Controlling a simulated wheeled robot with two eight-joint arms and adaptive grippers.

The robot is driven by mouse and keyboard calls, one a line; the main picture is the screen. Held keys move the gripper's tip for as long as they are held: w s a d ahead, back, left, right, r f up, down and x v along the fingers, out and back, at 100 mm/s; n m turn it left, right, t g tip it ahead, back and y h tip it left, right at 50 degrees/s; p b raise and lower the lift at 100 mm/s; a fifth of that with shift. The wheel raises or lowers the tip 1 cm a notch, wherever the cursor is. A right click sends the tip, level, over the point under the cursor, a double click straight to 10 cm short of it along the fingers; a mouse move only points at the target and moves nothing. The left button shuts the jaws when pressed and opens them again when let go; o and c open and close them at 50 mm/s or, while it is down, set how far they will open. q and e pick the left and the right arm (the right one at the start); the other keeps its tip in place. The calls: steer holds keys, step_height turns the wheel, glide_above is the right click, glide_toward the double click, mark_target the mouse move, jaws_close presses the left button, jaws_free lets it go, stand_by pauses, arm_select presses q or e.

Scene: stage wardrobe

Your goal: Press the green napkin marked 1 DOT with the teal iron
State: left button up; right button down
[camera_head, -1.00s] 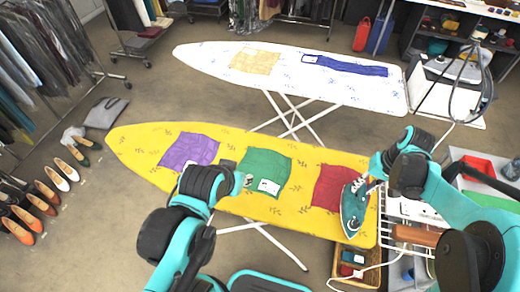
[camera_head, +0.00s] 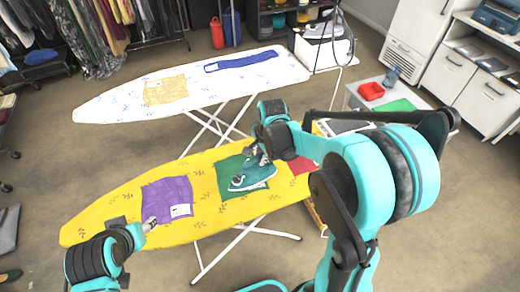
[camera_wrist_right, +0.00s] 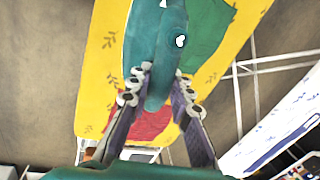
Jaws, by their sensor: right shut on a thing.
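The green napkin (camera_head: 230,180) lies on the yellow ironing board (camera_head: 100,217), between the purple napkin (camera_head: 165,195) and the red napkin (camera_head: 301,167). The teal iron (camera_head: 254,178) is over the green napkin and covers part of it; I cannot tell whether it touches the cloth. No dot mark can be read on the green napkin. My right gripper (camera_head: 262,156) is shut on the iron, its fingers on both sides of it in the wrist view (camera_wrist_right: 160,85). The green napkin also shows there (camera_wrist_right: 212,25). My left gripper (camera_head: 150,224) is empty by the purple napkin's near edge; its jaw opening is unclear.
The white ironing board (camera_head: 110,100) stands behind, with a tan napkin (camera_head: 165,90) and a blue cloth (camera_head: 241,61). The yellow board's left end is clear.

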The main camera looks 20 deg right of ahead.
mark_target(251, 170)
steer(key=shift+w+d+r+m, duration=0.3)
steer(key=shift+w+r+m, duration=0.05)
steer(key=shift+m, duration=0.65)
steer(key=shift+h, duration=0.3)
step_height(251, 170, down, 6)
steer(key=b, duration=0.4)
steer(key=shift+f+b, duration=0.25)
steer(key=shift+b, duration=0.1)
